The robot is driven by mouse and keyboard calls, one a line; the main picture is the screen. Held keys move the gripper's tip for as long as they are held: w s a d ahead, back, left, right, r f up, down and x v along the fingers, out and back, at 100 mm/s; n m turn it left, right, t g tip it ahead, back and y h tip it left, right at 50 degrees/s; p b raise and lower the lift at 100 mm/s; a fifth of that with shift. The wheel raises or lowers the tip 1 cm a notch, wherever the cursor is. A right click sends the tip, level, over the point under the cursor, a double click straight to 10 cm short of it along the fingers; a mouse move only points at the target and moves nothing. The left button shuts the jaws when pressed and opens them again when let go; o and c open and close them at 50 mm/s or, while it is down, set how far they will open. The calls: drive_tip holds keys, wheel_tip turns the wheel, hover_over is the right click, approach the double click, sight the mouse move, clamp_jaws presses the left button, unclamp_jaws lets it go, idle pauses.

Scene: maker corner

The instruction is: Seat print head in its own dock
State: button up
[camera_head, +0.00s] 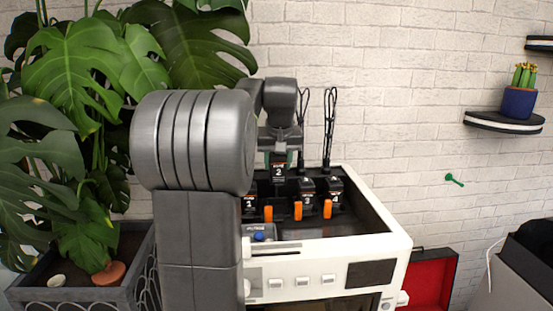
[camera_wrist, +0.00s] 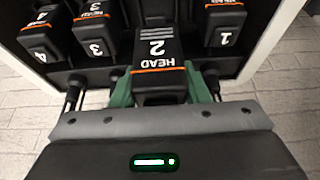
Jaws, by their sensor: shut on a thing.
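My gripper (camera_head: 279,150) is shut on the black print head 2 (camera_head: 279,171), which has a white number and an orange stripe. In the wrist view, its green fingers clasp print head 2 (camera_wrist: 158,62) from both sides. The head is above the gap between head 1 (camera_head: 250,201) and head 3 (camera_head: 306,187) in the open-topped white printer (camera_head: 382,238). It looks higher than its neighbours. Head 4 (camera_head: 335,187) stands at the right of the row. The held head's underside and most of the dock below it are hidden.
Orange tabs (camera_head: 298,211) stand in front of the row. Black looped cables (camera_head: 329,125) rise behind it. The printer's right interior is clear. A large plant (camera_head: 95,60) stands at left, a red-lined case (camera_head: 428,280) at right.

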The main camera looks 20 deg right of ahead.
sight(278, 183)
drive_tip(key=shift+f+b, duration=0.35)
drive_tip(key=shift+f, duration=0.85)
drive_tip(key=shift+w+f+b, duration=0.1)
drive_tip(key=shift+f+b, duration=1.65)
drive_tip(key=shift+f, duration=0.5)
drive_tip(key=shift+p, duration=0.4)
drive_tip(key=shift+f+b, duration=0.4)
drive_tip(key=shift+f, duration=0.65)
drive_tip(key=o, duration=1.2)
